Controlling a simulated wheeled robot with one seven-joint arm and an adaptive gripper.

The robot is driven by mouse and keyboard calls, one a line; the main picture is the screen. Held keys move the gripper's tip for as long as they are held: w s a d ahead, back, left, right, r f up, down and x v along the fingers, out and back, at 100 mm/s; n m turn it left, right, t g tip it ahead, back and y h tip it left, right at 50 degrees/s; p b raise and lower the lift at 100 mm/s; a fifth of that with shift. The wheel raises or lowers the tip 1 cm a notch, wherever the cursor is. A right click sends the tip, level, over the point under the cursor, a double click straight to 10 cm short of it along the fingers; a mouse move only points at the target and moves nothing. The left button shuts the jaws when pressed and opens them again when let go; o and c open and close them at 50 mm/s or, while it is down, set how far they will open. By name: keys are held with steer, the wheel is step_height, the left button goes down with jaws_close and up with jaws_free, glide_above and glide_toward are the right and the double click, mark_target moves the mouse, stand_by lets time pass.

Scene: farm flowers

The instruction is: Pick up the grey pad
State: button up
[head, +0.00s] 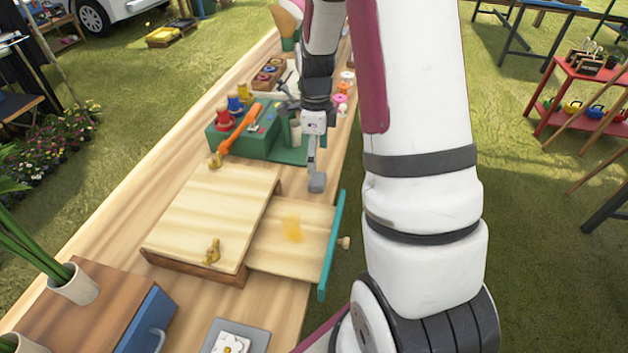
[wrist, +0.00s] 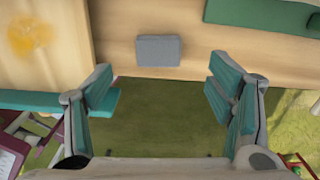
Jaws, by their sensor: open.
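The grey pad (wrist: 159,50) is a small flat rectangle lying on the wooden table near its edge, in the wrist view. In the head view the pad (head: 316,183) shows between the open drawer and the green stand, partly crowded by my gripper. My gripper (head: 312,150) is over the table edge beside it. In the wrist view my gripper (wrist: 166,95) is open and empty, its fingers wide apart, with the pad ahead of the gap and not between the fingertips.
An open wooden drawer (head: 288,238) with an orange stain and teal front stands beside the pad. On the other side is a green stand (head: 240,140) with coloured spools and an orange tool (head: 240,134). A white flower tile (head: 231,344) lies at the near end. Grass shows beyond the table edge.

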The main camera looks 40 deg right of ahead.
mark_target(316, 178)
steer(key=shift+s+f, duration=0.1)
steer(key=shift+f, duration=3.75)
steer(key=c, duration=1)
